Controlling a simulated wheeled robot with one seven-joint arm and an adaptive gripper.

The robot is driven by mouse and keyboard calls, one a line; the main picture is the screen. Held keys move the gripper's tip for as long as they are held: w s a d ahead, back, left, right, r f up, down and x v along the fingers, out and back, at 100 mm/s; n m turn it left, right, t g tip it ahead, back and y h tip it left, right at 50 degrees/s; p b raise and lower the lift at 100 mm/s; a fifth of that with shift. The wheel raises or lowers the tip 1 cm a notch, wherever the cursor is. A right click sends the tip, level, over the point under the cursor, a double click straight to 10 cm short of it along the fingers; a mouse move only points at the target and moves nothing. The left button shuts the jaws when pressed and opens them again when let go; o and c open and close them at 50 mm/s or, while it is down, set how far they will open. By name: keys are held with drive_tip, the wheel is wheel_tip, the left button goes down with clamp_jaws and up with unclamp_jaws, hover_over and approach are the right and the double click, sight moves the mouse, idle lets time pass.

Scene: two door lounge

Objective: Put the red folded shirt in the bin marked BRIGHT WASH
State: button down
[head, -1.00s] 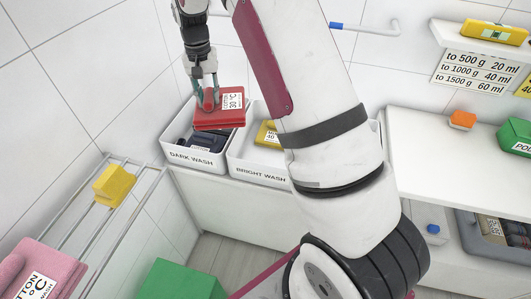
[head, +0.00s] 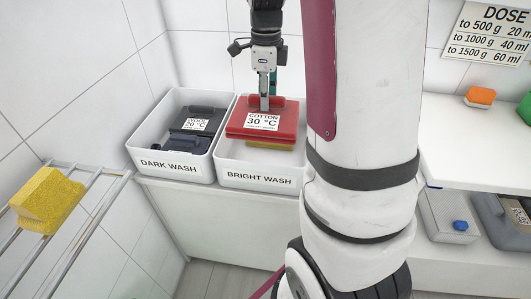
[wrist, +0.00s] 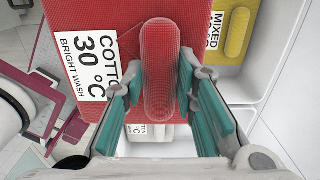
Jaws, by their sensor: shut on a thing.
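The red folded shirt (head: 251,121) has a white label reading COTTON 30 °C, BRIGHT WASH. In the head view it is over the bin marked BRIGHT WASH (head: 256,180), within its outline. My gripper (head: 265,102) is shut on the raised red grip of the shirt, which also shows between teal fingers in the wrist view (wrist: 161,80). A yellow folded item (wrist: 238,35) labelled MIXED lies in the same bin, partly hidden under the shirt. I cannot tell whether the shirt touches it.
The bin marked DARK WASH (head: 168,162) stands directly left, holding dark folded items. A rack (head: 88,205) with a yellow block (head: 46,200) is at lower left. A white shelf (head: 480,150) with an orange block (head: 480,97) is at right.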

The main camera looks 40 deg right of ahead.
wheel_tip(320, 180, down, 17)
drive_tip(key=b, duration=0.3)
drive_tip(key=shift+f, duration=0.1)
drive_tip(key=c, duration=1.3)
unclamp_jaws()
